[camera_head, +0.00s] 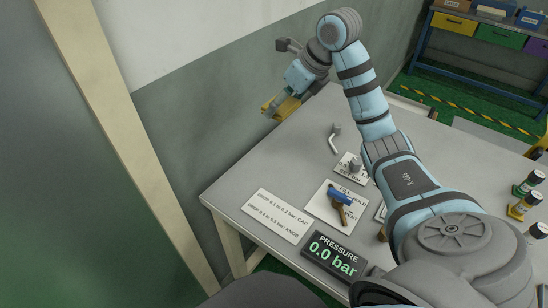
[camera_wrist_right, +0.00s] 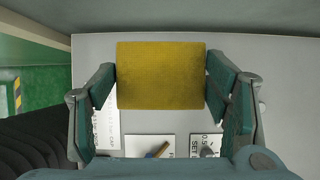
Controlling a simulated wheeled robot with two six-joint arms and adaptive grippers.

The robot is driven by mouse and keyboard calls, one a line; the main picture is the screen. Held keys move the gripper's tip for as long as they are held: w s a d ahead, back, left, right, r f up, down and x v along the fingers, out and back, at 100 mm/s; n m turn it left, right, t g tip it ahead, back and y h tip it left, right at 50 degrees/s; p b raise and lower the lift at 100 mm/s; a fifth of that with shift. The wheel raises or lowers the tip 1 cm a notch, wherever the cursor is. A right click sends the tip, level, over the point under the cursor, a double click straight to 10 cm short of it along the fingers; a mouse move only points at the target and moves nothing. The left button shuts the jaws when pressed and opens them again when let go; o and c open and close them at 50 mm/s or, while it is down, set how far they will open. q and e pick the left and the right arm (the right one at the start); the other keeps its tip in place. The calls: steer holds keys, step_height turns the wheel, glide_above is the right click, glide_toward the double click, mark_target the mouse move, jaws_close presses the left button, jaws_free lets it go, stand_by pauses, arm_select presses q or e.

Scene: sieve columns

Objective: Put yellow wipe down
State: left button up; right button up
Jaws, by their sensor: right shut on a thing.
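The yellow wipe (camera_head: 289,107) is a flat mustard-yellow rectangle. It is held up near the table's edge beside the wall in the head view. My right gripper (camera_head: 276,106) is shut on it. In the right wrist view the wipe (camera_wrist_right: 160,76) spans the space between the two fingers of my right gripper, with the grey table behind it. The height of the wipe above the table is hard to tell. My left gripper is not in view.
The grey table (camera_head: 262,178) has bare room at its left. On it are a white label card (camera_head: 275,216), a blue-handled valve (camera_head: 341,196) on a plate, a pressure display (camera_head: 333,257) and small bottles (camera_head: 525,205) at right. A wall (camera_head: 205,120) stands beside the table.

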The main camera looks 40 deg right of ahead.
mark_target(278, 165)
step_height(278, 165, down, 19)
steer(key=b, duration=0.4)
steer(key=shift+f, duration=0.2)
steer(key=shift+s+f+b, duration=0.1)
steer(key=shift+f+b, duration=0.3)
steer(key=shift+b, duration=0.1)
steer(key=shift+s+a+f, duration=0.1)
steer(key=shift+a, duration=0.05)
steer(key=o, duration=1.3)
steer(key=shift+o, duration=1.3)
steer(key=shift+f, duration=0.1)
steer(key=shift+w+f, duration=0.1)
steer(key=shift+w, duration=0.1)
